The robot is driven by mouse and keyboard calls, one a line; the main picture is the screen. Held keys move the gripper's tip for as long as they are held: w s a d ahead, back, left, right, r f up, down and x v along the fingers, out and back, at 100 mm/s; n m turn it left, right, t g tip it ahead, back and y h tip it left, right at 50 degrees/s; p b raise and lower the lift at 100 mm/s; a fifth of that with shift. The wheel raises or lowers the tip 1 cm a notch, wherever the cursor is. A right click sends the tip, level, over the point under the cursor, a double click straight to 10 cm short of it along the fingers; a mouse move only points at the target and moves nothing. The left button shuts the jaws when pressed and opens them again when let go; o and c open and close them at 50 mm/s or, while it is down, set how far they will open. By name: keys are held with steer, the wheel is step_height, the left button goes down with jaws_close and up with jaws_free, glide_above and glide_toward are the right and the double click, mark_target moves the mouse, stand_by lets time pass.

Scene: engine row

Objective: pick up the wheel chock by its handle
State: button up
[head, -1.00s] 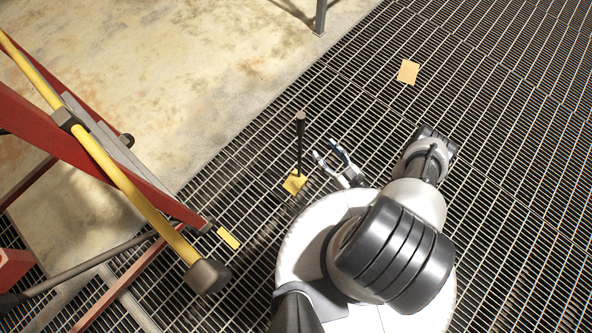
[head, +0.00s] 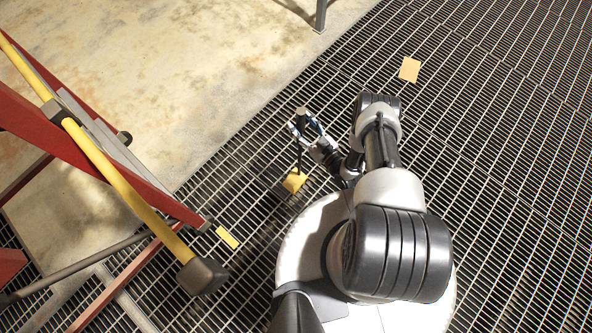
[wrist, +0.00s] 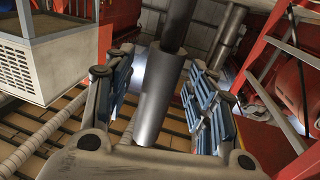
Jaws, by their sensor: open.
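The wheel chock (head: 294,182) is a small yellow block on the grating, with a thin dark upright handle (head: 301,112) that ends in a grey grip. My gripper (head: 304,124) is open at the top of the handle in the head view. In the wrist view the grey cylindrical grip (wrist: 158,95) stands between my two blue-padded fingers (wrist: 160,98). A gap shows on the right side of the grip, and the left finger is also apart from it. The chock's yellow block is hidden in the wrist view.
A red and yellow ladder-like frame (head: 95,150) stands at the left. A yellow strip (head: 227,237) lies by its foot. A tan card (head: 409,70) lies on the grating farther back. Bare concrete (head: 200,70) borders the grating; the grating at right is clear.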

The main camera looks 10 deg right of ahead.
steer(key=shift+w, duration=0.1)
jaws_close()
stand_by(0.7)
stand_by(0.4)
steer(key=shift+w+r, duration=0.15)
steer(key=shift+r, duration=0.05)
